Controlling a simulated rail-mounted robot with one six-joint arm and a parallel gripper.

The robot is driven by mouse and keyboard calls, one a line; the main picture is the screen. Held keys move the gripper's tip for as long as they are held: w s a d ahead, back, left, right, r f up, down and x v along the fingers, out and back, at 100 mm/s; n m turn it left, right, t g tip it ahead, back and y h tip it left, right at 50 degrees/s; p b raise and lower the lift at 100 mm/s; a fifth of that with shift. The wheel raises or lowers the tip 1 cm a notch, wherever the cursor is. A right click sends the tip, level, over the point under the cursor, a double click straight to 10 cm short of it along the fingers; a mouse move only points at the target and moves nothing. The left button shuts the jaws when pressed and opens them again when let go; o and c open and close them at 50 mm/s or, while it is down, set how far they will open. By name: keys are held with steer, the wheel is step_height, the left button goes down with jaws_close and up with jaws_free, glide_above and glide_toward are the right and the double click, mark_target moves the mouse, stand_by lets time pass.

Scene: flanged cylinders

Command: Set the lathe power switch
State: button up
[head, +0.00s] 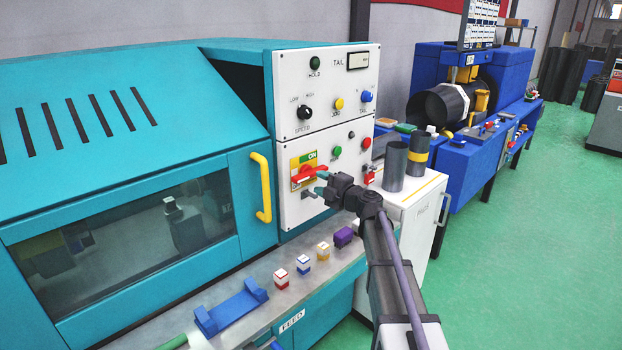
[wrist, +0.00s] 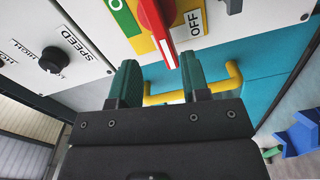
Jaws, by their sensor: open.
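The power switch has a red rotary handle (head: 305,175) on a yellow plate, with a green ON label above it, on the lathe's white control panel (head: 312,125). In the wrist view the red handle (wrist: 158,28) has a white line on its end, and an OFF label (wrist: 194,22) shows to its right. My gripper (head: 322,184) is at the switch in the head view. In the wrist view my gripper (wrist: 158,75) is open, with its green fingers either side of the handle's end. I cannot tell whether they touch it. Part of the handle is outside the wrist view.
A yellow door handle (head: 261,187) stands out from the teal door left of the panel. A speed knob (head: 305,112) is above the switch. Small blocks (head: 302,263) and a blue cradle (head: 231,308) lie on the ledge below. Grey cylinders (head: 395,165) stand on a white cabinet to the right.

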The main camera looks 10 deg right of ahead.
steer(key=v, duration=0.4)
steer(key=shift+s+d, duration=0.2)
steer(key=shift+s, duration=0.15)
steer(key=s+a+f+m+g, duration=0.6)
steer(key=s+f+m+g, duration=0.25)
steer(key=s+m, duration=0.35)
steer(key=s+a+f+m+g+h+p, duration=0.1)
steer(key=s+f+m+g+h, duration=0.2)
steer(key=s, duration=0.6)
steer(key=s+a+f+m+g+h+p, duration=0.1)
steer(key=s+a+f+m+g+h, duration=0.1)
steer(key=s+m+h, duration=0.4)
steer(key=shift+s+a+f+m+g, duration=0.45)
steer(key=shift+s+f+g, duration=0.5)
steer(key=shift+s, duration=1.2)
